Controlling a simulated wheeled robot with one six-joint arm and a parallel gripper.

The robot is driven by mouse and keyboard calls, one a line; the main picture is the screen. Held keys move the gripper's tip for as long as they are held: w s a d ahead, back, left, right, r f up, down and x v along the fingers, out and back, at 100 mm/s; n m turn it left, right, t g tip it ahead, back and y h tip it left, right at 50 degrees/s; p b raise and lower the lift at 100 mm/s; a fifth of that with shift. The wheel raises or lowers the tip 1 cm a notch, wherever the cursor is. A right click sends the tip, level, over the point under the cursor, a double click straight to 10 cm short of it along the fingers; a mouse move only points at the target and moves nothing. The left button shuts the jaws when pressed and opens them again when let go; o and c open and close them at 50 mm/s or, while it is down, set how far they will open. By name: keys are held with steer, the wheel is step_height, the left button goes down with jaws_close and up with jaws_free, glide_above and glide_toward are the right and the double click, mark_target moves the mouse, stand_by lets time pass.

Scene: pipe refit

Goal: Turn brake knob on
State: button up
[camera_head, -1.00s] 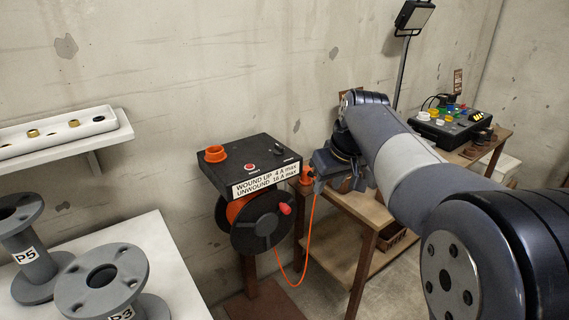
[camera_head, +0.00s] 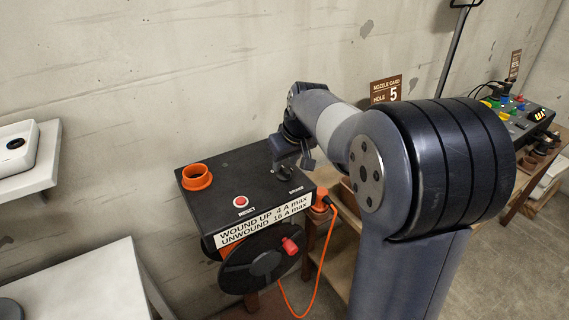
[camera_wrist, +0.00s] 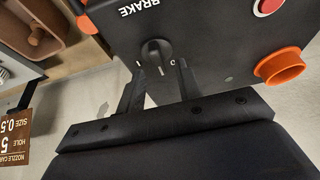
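The black brake knob (camera_wrist: 156,53) sits on the dark top panel of the cable reel box (camera_head: 235,168), by the printed word BRAKE. Its grip bar runs roughly up and down in the wrist view, with small white marks beside it. In the head view the knob (camera_head: 284,174) is small and dark, partly crowded by my gripper (camera_head: 292,158). In the wrist view my gripper (camera_wrist: 160,70) is open, its two fingers apart. The knob shows in the gap between the fingertips, just ahead of them. I cannot tell whether either finger touches it.
On the same panel are a red button (camera_head: 241,202) and an orange socket ring (camera_head: 197,177). An orange plug (camera_head: 321,205) and cable hang at the box's right side. A wooden table stands to the right, with a brown nozzle card (camera_head: 386,91) on the wall behind.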

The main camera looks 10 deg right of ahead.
steer(key=shift+x, duration=1.1)
steer(key=shift+d, duration=0.1)
jaws_close()
